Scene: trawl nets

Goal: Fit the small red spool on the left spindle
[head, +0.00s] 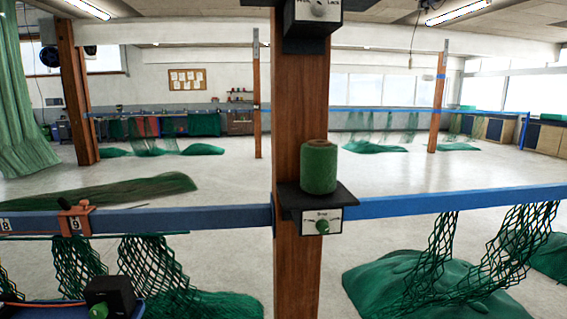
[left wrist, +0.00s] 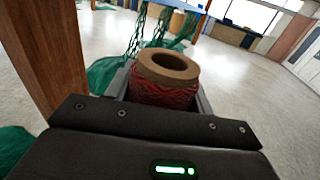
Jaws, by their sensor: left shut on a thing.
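The small red spool (left wrist: 166,93) shows in the left wrist view, with red twine around a brown cardboard core whose open hole faces up toward the camera. My left gripper (left wrist: 164,88) is shut on it, with a grey finger on each side. The left gripper does not show clearly in the head view. No bare spindle can be made out in either view. A green spool (head: 318,167) stands upright on a small black shelf (head: 336,194) on the wooden post; whatever holds it from inside is hidden. My right gripper is not in view.
The wooden post (head: 297,263) stands close in front, with a black box (head: 313,30) above the shelf. Blue rails (head: 430,201) run to both sides with green nets hanging. A black box with a green knob (head: 98,311) is at lower left. Open floor lies beyond.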

